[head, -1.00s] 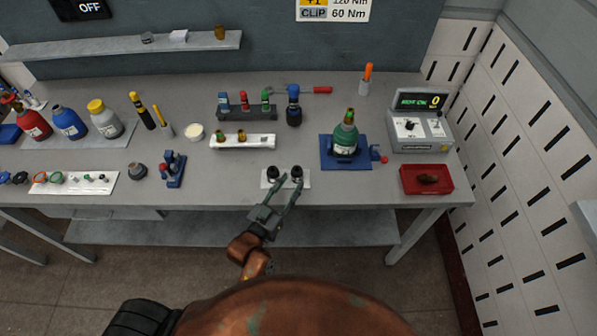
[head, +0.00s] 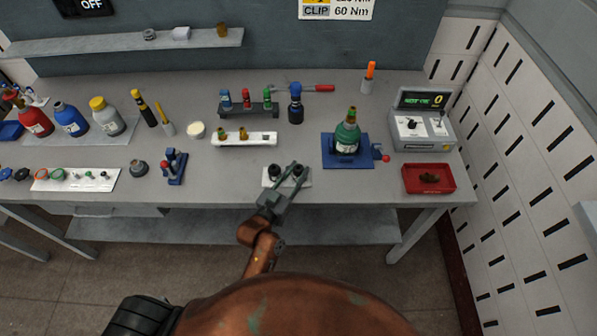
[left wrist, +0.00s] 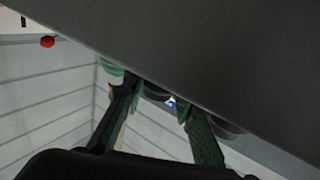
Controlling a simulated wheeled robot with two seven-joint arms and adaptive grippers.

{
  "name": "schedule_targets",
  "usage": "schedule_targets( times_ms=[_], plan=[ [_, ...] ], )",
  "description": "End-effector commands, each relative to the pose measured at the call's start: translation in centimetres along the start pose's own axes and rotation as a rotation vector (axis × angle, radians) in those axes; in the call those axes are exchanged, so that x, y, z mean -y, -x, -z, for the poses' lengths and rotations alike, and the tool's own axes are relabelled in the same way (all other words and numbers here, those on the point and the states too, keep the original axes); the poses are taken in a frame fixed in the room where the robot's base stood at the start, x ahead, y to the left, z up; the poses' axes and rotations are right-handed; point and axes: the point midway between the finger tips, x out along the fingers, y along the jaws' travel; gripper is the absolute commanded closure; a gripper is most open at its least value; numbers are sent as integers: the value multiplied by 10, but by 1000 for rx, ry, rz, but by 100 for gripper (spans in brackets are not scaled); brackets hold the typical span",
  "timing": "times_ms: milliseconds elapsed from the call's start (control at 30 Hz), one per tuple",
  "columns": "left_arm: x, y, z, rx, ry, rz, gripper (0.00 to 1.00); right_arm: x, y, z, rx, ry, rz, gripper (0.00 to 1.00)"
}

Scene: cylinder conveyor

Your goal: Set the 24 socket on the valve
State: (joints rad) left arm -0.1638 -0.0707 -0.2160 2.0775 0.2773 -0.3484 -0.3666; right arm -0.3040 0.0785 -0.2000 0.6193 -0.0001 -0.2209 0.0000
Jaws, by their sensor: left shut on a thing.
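Two dark sockets stand on a small white holder (head: 304,182) at the table's front edge: the left one (head: 274,169) and the right one (head: 299,170). No size marking is legible. My left gripper (head: 299,170) reaches over the edge, its fingers around the right socket and shut on it. The socket appears still at the holder. In the left wrist view the fingers (left wrist: 160,103) flank dark round shapes, partly hidden by a grey surface. The green cylinder (head: 346,136) with a brass valve (head: 351,114) on top stands upright in a blue base (head: 365,161). My right gripper is not in view.
A red tray (head: 428,179) and a control box (head: 421,121) are at the right. A white rack (head: 244,139) and a dark rack (head: 249,109) stand behind the sockets; a red-handled tool (head: 318,88) lies behind. The table between holder and blue base is clear.

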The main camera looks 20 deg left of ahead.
Motion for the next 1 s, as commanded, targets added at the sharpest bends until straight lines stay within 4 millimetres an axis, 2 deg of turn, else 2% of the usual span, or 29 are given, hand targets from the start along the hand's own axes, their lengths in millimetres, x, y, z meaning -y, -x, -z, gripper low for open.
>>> schedule_targets(
  times_ms=[167,567,767,867,1000],
  plan=[
    [0,0,0,0,0,0,100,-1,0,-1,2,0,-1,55],
    [0,0,8,-3,-1,0,100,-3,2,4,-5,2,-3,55],
    [0,-1,36,-6,-1,2,100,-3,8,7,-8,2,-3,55],
    [-1,16,53,-3,-2,2,100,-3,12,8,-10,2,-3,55],
    [-3,44,87,-4,-1,2,100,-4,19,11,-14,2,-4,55]
  ],
)
